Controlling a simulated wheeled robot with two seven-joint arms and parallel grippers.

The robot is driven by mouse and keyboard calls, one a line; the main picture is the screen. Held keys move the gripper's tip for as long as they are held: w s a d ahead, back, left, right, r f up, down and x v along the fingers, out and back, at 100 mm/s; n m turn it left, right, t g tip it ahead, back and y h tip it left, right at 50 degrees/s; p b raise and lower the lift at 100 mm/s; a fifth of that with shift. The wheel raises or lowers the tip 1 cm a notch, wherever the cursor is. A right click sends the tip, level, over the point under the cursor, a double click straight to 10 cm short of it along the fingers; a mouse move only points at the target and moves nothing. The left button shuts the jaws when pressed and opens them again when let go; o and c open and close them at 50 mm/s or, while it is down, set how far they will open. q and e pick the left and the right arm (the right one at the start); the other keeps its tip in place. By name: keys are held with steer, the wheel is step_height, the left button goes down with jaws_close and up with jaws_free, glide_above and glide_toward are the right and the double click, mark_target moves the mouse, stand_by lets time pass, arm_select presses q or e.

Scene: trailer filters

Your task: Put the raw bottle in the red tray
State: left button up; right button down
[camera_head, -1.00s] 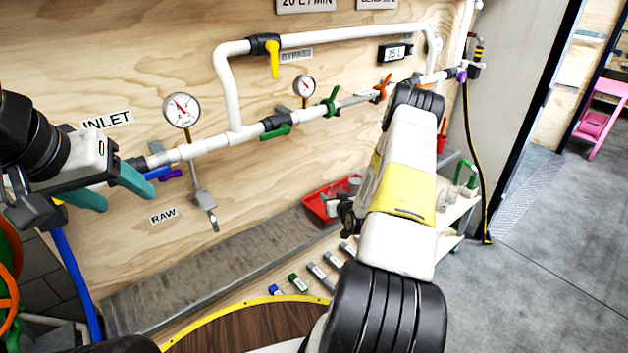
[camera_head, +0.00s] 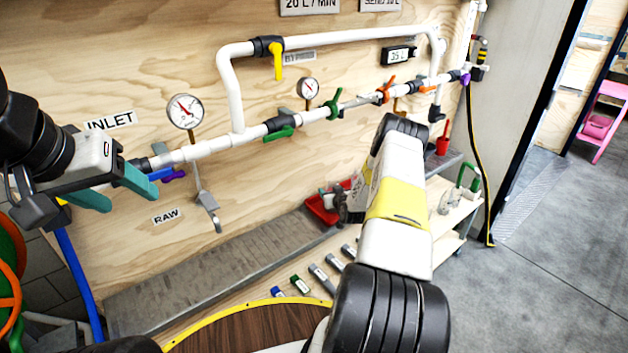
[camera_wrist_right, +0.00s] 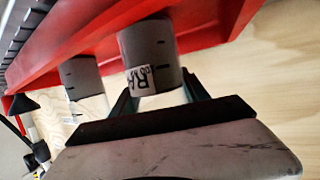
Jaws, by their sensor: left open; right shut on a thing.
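The red tray (camera_head: 318,209) stands on the grey ledge below the pipes; in the right wrist view its red wall (camera_wrist_right: 225,22) fills the top. My right gripper (camera_wrist_right: 160,90) is shut on the raw bottle (camera_wrist_right: 147,48), a grey-topped bottle with a white label reading "RA". The bottle is in front of the red tray wall; I cannot tell whether it touches the tray. In the head view the right gripper is at the tray's right end, largely hidden by my arm. My left gripper (camera_head: 112,190) is open and empty near the inlet pipe.
A second grey-topped bottle (camera_wrist_right: 84,76) is left of the held one. Pipes with a green valve handle (camera_head: 334,104) run above the ledge (camera_head: 200,272). Several small labelled items (camera_head: 300,284) lie in front of the ledge. A red container (camera_head: 443,140) stands farther right.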

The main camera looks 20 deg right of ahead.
steer(key=shift+f, duration=0.1)
steer(key=c, duration=0.6)
jaws_free()
steer(key=shift+o, duration=0.2)
